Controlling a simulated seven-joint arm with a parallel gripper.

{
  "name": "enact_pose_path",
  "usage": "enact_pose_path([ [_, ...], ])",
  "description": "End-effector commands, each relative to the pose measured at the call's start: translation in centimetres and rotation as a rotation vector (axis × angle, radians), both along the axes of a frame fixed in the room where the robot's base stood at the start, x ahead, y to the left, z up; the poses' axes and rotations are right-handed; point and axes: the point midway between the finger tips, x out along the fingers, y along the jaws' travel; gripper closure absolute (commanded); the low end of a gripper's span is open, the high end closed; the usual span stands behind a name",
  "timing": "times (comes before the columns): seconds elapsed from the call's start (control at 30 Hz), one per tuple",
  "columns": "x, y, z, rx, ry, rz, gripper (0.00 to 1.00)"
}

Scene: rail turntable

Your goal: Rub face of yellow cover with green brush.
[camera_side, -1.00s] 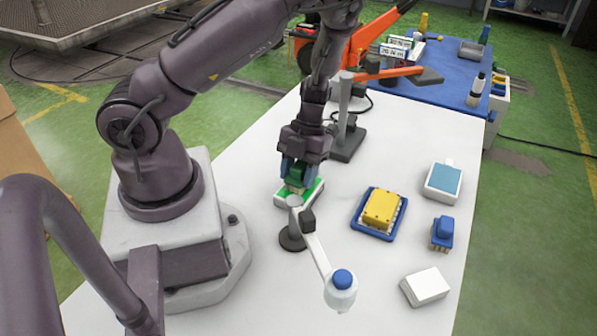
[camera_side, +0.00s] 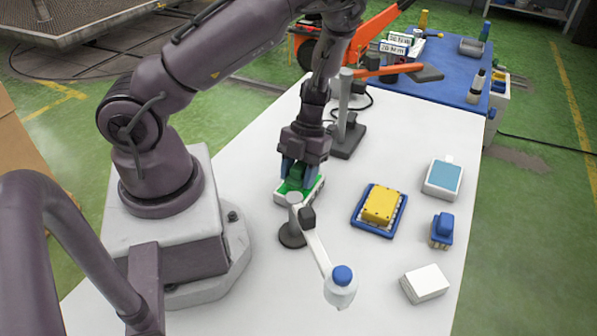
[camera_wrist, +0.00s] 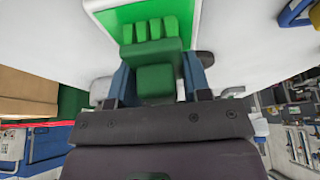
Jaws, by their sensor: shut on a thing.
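The yellow cover (camera_side: 381,205) lies face up on a blue-rimmed tray (camera_side: 361,222) at the right middle of the white table in the side view. My gripper (camera_side: 298,181) is to the left of it, pointing down. It is shut on the green brush, whose green block shows between the blue fingers in the wrist view (camera_wrist: 157,80). The brush is just at or slightly above a white, green-topped pad (camera_side: 313,193); I cannot tell whether they touch. The gripper fingers hide part of the brush in the side view.
A post with a swing arm and blue-capped head (camera_side: 342,277) stands close in front of my gripper. A blue brush (camera_side: 442,229), a white box (camera_side: 425,283) and a blue-topped pad (camera_side: 443,178) lie right. A grey stand (camera_side: 347,136) rises behind.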

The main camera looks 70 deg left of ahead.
Motion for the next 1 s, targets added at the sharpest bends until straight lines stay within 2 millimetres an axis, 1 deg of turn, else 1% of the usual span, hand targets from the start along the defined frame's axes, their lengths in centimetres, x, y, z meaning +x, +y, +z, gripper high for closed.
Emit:
enact_pose_path([
  [0.33, 0.0, 0.0, 0.0, 0.001, 0.001, 0.0, 0.75],
  [0.43, 0.0, 0.0, 0.3, 0.001, -0.001, -0.002, 0.75],
  [1.0, 0.0, 0.0, 4.8, 0.0, -0.002, -0.001, 0.75],
])
